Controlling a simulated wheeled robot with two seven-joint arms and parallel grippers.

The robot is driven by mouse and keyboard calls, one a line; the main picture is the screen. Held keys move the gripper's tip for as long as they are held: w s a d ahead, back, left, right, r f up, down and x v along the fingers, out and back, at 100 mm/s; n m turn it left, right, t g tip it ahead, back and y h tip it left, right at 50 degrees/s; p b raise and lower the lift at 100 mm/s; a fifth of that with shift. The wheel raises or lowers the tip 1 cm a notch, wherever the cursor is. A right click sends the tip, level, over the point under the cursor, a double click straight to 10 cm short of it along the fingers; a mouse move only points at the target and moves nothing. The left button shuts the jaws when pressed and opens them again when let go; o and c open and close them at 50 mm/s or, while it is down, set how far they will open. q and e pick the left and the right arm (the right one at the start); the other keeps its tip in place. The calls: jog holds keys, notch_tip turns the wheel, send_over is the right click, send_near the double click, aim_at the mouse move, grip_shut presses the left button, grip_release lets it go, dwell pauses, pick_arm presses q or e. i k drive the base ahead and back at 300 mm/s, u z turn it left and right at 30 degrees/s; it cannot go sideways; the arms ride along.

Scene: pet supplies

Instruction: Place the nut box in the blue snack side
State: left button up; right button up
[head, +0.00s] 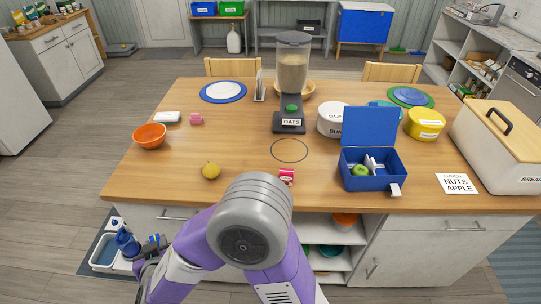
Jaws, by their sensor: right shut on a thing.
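A small red and white box (287,177), which looks like the nut box, stands on the table near its front edge, just beyond my arm's grey joint. The blue lunch box (372,182) is open with its lid up, to the right. A green apple (360,169) and a white divider (371,164) show inside it. My right arm bends in front of the table. My right gripper (145,246) is dark and small at lower left, off the table, shut on a blue thing (127,243) whose shape is unclear. My left gripper is not in view.
A card (457,184) reading nuts and apple lies right of the lunch box. A bread bin (503,141) stands at far right. A yellow fruit (211,170), an orange bowl (149,136) and an oats dispenser (290,85) are also on the table. The table's front middle is mostly clear.

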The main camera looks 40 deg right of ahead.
aim_at(380, 171)
jog(key=u, duration=1.8)
jog(key=k, duration=2.85)
jog(key=z, duration=2.05)
jog(key=i, duration=0.5)
jog(key=z, duration=0.15)
